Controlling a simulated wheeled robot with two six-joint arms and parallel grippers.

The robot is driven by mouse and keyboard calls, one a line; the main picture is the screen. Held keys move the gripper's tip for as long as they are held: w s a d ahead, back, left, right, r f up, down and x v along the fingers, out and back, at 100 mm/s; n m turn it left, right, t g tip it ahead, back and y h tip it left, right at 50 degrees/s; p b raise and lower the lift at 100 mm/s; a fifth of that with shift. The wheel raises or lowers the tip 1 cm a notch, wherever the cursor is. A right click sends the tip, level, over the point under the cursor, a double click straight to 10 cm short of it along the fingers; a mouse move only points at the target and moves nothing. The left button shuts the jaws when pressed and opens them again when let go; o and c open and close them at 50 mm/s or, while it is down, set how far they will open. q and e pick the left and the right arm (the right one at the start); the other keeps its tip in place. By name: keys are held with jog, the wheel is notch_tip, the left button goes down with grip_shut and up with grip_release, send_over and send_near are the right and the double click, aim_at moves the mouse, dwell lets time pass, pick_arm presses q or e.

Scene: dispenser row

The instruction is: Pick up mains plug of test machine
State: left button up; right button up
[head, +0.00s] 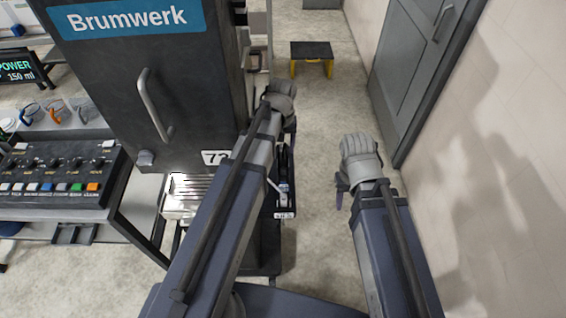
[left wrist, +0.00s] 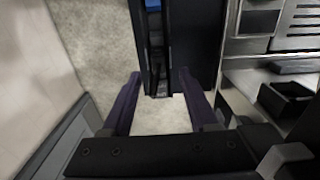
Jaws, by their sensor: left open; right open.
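The test machine is the tall dark cabinet (head: 150,90) marked "Brumwerk" at the left of the head view. A narrow dark holder (head: 285,205) with a small label sits at its right side. Dark and pale parts lie in the holder, but I cannot make out the mains plug for certain. My left gripper (head: 280,105) is at the cabinet's right side; its fingers are hidden in the head view. In the left wrist view its two fingers (left wrist: 159,73) are apart, with a dark narrow bracket (left wrist: 155,70) beyond and between them. My right gripper (head: 342,188) is open and empty over the floor.
A control panel (head: 60,175) with coloured buttons stands at the left. A black and yellow step stool (head: 312,55) stands further down the aisle. A grey door (head: 415,65) and a pale wall (head: 510,130) bound the right. The floor between is clear.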

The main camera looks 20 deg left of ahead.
aim_at(283, 157)
pick_arm(q)
jog(key=shift+d+f+b, duration=0.1)
jog(key=shift+f+b, duration=2.5)
jog(key=shift+f, duration=0.1)
jog(key=shift+r, duration=0.1)
grip_shut()
